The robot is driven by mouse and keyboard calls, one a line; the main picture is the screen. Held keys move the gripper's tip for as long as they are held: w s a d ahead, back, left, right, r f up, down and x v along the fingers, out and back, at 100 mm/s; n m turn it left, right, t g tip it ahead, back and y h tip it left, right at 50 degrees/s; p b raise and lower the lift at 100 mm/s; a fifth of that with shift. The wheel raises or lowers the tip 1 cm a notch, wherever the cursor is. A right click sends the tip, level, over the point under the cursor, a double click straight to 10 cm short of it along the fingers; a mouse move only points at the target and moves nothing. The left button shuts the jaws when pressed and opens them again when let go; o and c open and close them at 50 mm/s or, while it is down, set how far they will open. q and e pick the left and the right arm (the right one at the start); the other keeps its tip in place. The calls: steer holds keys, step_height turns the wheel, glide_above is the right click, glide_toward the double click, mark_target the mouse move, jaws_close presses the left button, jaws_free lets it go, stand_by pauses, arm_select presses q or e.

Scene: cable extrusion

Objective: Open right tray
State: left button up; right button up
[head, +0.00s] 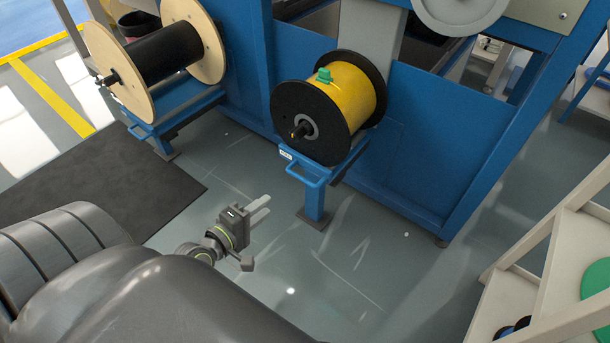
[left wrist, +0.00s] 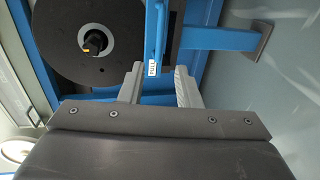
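The right tray is a blue pull-out tray with a blue bar handle (head: 306,177). It carries a black-flanged spool of yellow cable (head: 350,95) with a green block on top. My left gripper (head: 265,207) is open and empty, below and left of the handle in the head view. In the left wrist view its two fingers (left wrist: 159,69) are apart. The blue handle (left wrist: 155,35) with a white PULL label appears between and just beyond the fingertips; I see no contact. The black spool flange (left wrist: 80,40) stands left of it. My right gripper is not in view.
A left tray (head: 168,120) holds a wooden-flanged spool of black cable (head: 160,55). The blue machine frame (head: 420,140) stands behind the trays. A pale shelf rack (head: 550,250) stands at the right. The grey floor (head: 370,270) in front is clear.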

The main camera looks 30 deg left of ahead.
mark_target(301, 177)
arm_select(q)
steer(key=b+x, duration=0.1)
steer(key=x, duration=1.5)
steer(key=shift+f, duration=0.1)
jaws_close()
